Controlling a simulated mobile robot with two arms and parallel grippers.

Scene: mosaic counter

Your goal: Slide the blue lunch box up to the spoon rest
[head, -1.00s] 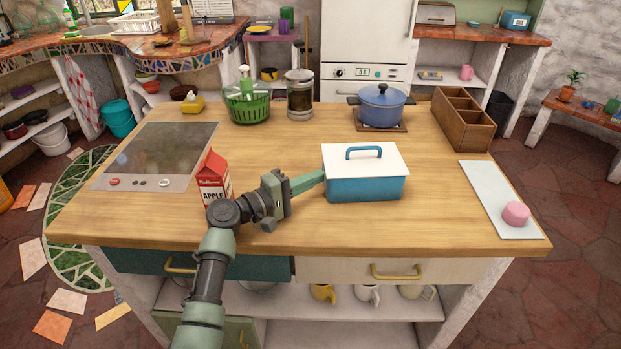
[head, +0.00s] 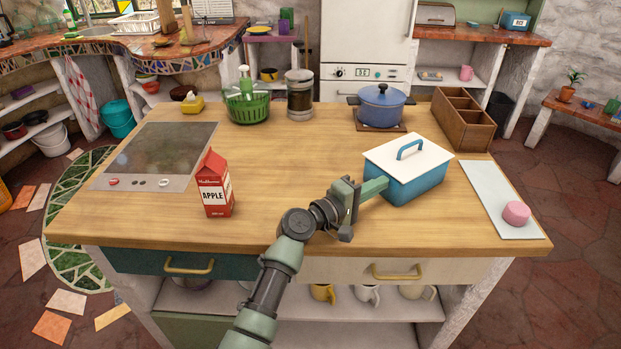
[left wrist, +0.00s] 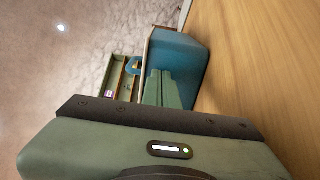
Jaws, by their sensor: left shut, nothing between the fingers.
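The blue lunch box (head: 420,184), with a white lid and blue handle, stands upright on the wooden counter, turned at an angle. A pale flat slab (head: 486,190) lies to its right across a narrow strip of bare wood, with a pink rounded piece (head: 516,213) on its near end. I cannot tell which of these is the spoon rest. My left gripper (head: 384,188) is shut and empty, its green fingers against or very close to the box's left side. In the left wrist view the fingers (left wrist: 167,88) point at the blue box wall (left wrist: 180,58). My right gripper is not in view.
A red apple carton (head: 214,190) stands left of my arm. A wooden divided box (head: 462,122) and a blue pot (head: 382,105) stand behind the lunch box. A dark cooktop (head: 160,150) is at the left. The counter's middle is clear.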

